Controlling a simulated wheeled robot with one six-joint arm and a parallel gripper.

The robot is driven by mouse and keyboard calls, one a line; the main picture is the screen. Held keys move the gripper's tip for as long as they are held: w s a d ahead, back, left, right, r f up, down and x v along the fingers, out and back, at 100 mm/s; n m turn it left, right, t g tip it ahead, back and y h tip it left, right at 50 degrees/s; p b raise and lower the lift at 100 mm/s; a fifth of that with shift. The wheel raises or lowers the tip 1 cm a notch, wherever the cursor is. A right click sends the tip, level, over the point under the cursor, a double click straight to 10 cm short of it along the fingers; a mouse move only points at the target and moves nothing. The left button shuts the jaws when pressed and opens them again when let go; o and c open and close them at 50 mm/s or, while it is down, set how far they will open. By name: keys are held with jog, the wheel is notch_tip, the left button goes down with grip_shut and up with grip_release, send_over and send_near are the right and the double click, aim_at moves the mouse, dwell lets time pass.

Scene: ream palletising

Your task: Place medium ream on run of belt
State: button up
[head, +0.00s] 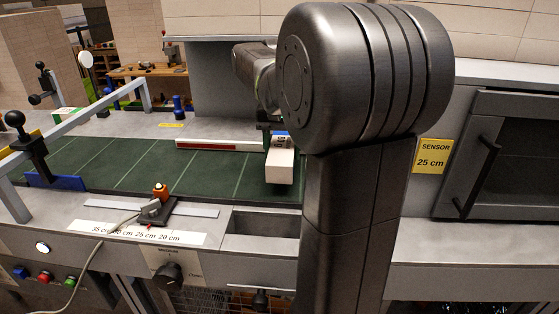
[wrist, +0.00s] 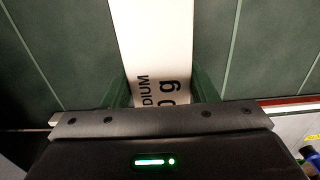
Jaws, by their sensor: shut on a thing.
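The medium ream (head: 281,165) is a white block at the right end of the green belt (head: 205,172) in the head view. In the wrist view the ream (wrist: 160,40) shows part of its printing, "DIUM" and "0 g". My gripper (wrist: 160,95) is shut on the ream, with a green finger on each side of it. The belt also shows in the wrist view (wrist: 250,50) on both sides of the ream. I cannot tell whether the ream touches the belt. My arm hides what lies to the right of the ream in the head view.
A metal frame (head: 90,118) spans the belt on the left, with a blue block (head: 56,182) near it. A red-and-white rail (head: 215,146) runs along the belt's back edge. An orange-topped device (head: 160,200) and distance label (head: 135,232) are at the front. An open recess (head: 262,223) lies below the ream.

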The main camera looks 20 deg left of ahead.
aim_at(282, 146)
jog(key=shift+f, duration=1.75)
jog(key=shift+f, duration=0.2)
jog(key=o, duration=1.2)
jog(key=shift+r, duration=0.15)
notch_tip(282, 146, up, 12)
jog(key=shift+r, duration=0.1)
